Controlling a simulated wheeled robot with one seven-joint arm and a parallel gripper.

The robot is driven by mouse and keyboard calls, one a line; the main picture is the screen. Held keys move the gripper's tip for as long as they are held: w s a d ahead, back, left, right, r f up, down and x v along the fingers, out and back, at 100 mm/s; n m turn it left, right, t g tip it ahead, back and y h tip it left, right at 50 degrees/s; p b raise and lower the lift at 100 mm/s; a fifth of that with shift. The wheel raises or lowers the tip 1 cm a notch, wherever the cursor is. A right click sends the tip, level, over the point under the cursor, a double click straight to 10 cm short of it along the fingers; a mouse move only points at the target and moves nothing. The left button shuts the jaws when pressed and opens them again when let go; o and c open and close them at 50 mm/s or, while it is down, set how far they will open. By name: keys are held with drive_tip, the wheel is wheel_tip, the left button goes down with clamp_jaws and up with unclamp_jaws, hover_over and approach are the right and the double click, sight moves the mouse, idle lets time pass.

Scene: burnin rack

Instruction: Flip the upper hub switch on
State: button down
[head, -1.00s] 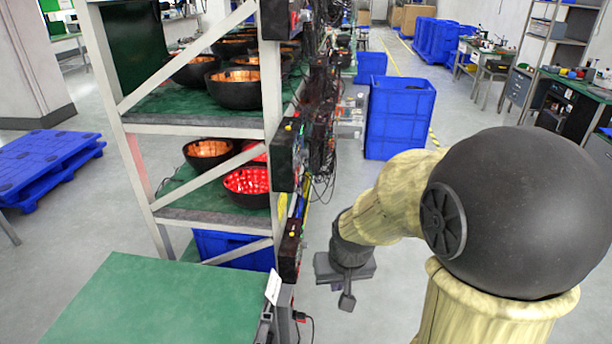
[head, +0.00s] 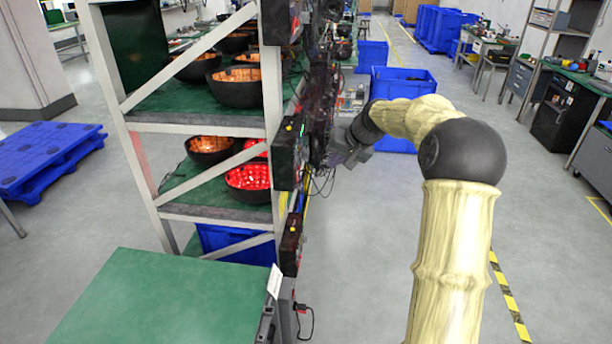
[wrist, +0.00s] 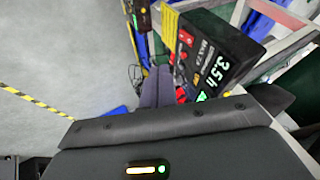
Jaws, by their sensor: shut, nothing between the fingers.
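Black boxes, apparently the hubs, are fixed along the rack's right side in the head view: an upper one (head: 280,20), a middle one (head: 287,153) and a lower one (head: 291,245). I cannot tell which carries the upper hub switch. My gripper (head: 342,153) is shut and empty, pointing left at the rack's side beyond the nearest boxes. In the wrist view, the shut fingers (wrist: 156,88) are beside a black box (wrist: 220,62) with red buttons and a green "3.5 h" readout. Whether they touch it is unclear. The switch itself cannot be made out.
The rack (head: 200,130) holds black bowls, some glowing orange or red (head: 248,178). Dark cables hang along its right side. Blue crates (head: 403,82) stand behind my arm. A green tabletop (head: 150,300) is at front left. The aisle floor on the right is clear.

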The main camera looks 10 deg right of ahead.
sight(297, 176)
drive_tip(key=w+a+f+p, duration=0.5)
drive_tip(key=w+a+f, duration=0.1)
drive_tip(key=f, duration=0.2)
drive_tip(key=shift+a+f, duration=0.35)
drive_tip(key=shift+a, duration=0.05)
drive_tip(key=shift+a, duration=0.1)
drive_tip(key=shift+r+p, duration=0.55)
drive_tip(key=shift+r, duration=0.25)
idle(0.4)
